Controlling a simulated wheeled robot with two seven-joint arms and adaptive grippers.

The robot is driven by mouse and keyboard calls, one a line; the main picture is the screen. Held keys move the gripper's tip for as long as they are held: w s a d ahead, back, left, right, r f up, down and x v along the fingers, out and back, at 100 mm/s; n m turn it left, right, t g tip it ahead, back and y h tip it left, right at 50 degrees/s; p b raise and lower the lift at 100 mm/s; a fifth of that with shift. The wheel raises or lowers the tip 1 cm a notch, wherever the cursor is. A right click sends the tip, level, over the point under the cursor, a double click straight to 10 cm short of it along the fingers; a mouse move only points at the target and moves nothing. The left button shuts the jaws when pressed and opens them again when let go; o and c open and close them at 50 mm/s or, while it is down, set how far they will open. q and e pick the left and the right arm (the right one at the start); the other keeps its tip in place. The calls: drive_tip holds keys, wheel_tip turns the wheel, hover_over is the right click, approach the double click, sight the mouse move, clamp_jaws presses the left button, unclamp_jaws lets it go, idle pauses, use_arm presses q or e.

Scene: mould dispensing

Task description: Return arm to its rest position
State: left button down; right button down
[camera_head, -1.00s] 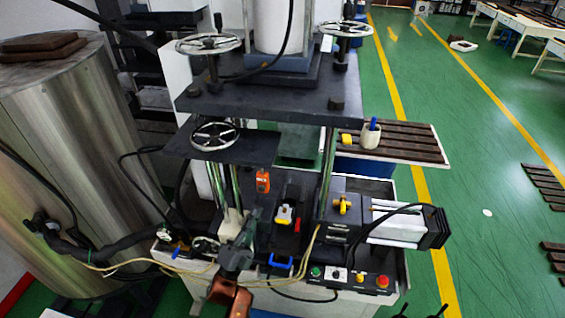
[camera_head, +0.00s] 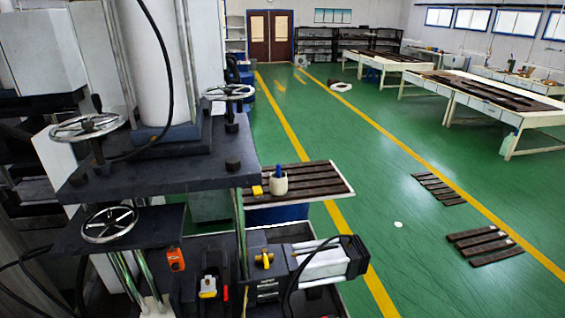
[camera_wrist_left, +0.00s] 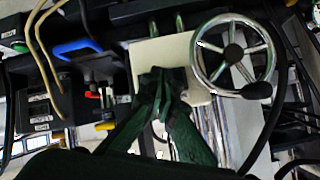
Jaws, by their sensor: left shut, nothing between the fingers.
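My left gripper (camera_wrist_left: 160,82) is in the left wrist view, its dark green fingers shut together with nothing seen between them. It is in front of a pale block on the machine, beside a chrome handwheel (camera_wrist_left: 235,55) and to the right of a blue handle (camera_wrist_left: 78,47). Whether it touches the block cannot be told. Neither gripper shows in the head view. The press machine's dark upper plate (camera_head: 150,185) and lower handwheel (camera_head: 109,224) stand at the left of the head view.
An orange device (camera_head: 176,259) and a yellow-and-black part (camera_head: 208,287) sit low on the machine. A white cylinder unit (camera_head: 322,264) sticks out to the right. Behind is a slatted table (camera_head: 315,185) with a cup (camera_head: 278,185). Green floor on the right is largely open.

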use_arm(q)
drive_tip(key=s+d+f+n+g+h, duration=0.15)
drive_tip(key=s+f+g, duration=0.25)
drive_tip(key=s, duration=0.4)
drive_tip(key=s+d+f+n+g, duration=0.1)
drive_tip(key=s+d+f+g, duration=0.2)
drive_tip(key=s, duration=0.5)
wheel_tip(320, 180, down, 34)
drive_tip(key=d+g+b, duration=0.1)
drive_tip(key=b, duration=0.6)
drive_tip(key=s+f+g+b, duration=0.1)
drive_tip(key=s+f+b, duration=0.2)
drive_tip(key=s+f, duration=0.7)
drive_tip(key=s+f+m+h+b, duration=0.1)
drive_tip(key=s+f+b, duration=0.3)
drive_tip(key=s+f, duration=0.6)
wheel_tip(320, 180, down, 8)
drive_tip(key=shift+s+d+g, duration=0.15)
drive_tip(key=shift+g, duration=0.25)
drive_tip(key=shift+m, duration=0.25)
